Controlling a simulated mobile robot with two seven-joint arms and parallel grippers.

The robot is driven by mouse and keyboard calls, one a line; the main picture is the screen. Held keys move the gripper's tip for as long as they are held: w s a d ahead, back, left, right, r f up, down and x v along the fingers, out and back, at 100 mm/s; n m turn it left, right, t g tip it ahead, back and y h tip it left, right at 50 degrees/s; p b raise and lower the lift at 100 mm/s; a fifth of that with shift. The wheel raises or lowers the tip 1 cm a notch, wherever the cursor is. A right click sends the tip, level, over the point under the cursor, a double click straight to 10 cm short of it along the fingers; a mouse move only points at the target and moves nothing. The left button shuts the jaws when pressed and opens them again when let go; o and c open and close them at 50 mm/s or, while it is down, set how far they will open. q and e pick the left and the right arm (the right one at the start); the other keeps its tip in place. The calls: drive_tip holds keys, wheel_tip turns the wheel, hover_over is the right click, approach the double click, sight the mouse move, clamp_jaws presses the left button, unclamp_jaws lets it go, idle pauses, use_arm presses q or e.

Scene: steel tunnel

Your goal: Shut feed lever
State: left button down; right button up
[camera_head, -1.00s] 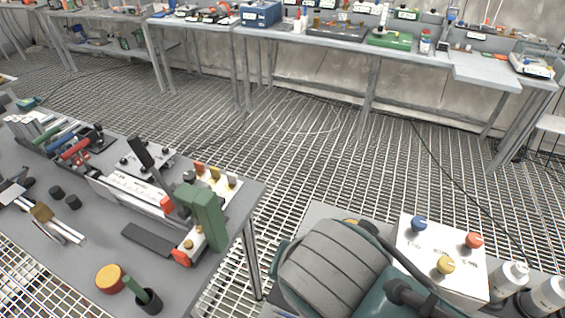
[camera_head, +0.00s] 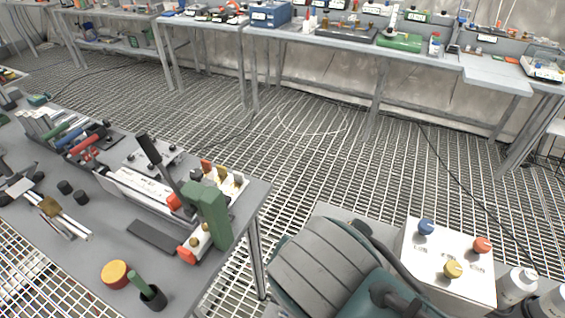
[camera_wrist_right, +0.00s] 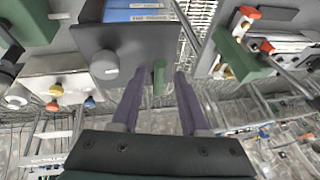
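No lever is marked as the feed lever. My right gripper (camera_wrist_right: 158,95) is open in the right wrist view, its two purple fingers spread apart. A short upright green handle (camera_wrist_right: 159,76) shows between the fingertips. A gap shows on both sides of it; its depth from the fingers is unclear. Behind it is a dark grey plate (camera_wrist_right: 128,38) with a pale round knob (camera_wrist_right: 104,65). In the head view a black lever (camera_head: 149,150) tilts above a white unit on the left bench, beside a thick green part (camera_head: 207,214). Neither gripper shows in the head view.
A white box (camera_head: 425,265) with blue, red and yellow knobs stands at lower right, beside white bottles (camera_head: 517,285). My own teal and grey arm fills the lower middle. The left bench (camera_head: 80,275) carries several tools. Open grating (camera_head: 340,175) separates it from the back tables.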

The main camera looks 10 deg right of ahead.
drive_tip(key=shift+s+a+r, duration=0.1)
drive_tip(key=shift+s+r, duration=0.15)
drive_tip(key=shift+r, duration=0.3)
drive_tip(key=p+v, duration=0.1)
drive_tip(key=v, duration=0.7)
drive_tip(key=shift+s+r+p, duration=0.15)
drive_tip(key=shift+r+p, duration=0.15)
drive_tip(key=shift+r, duration=0.1)
drive_tip(key=s+d+r+n+g+y, duration=0.1)
drive_tip(key=s+d+r+n, duration=0.2)
drive_tip(key=s+d+n, duration=0.65)
wheel_tip(320, 180, up, 23)
drive_tip(key=s+d+p, duration=0.1)
drive_tip(key=d+p, duration=0.2)
drive_tip(key=p, duration=1.9)
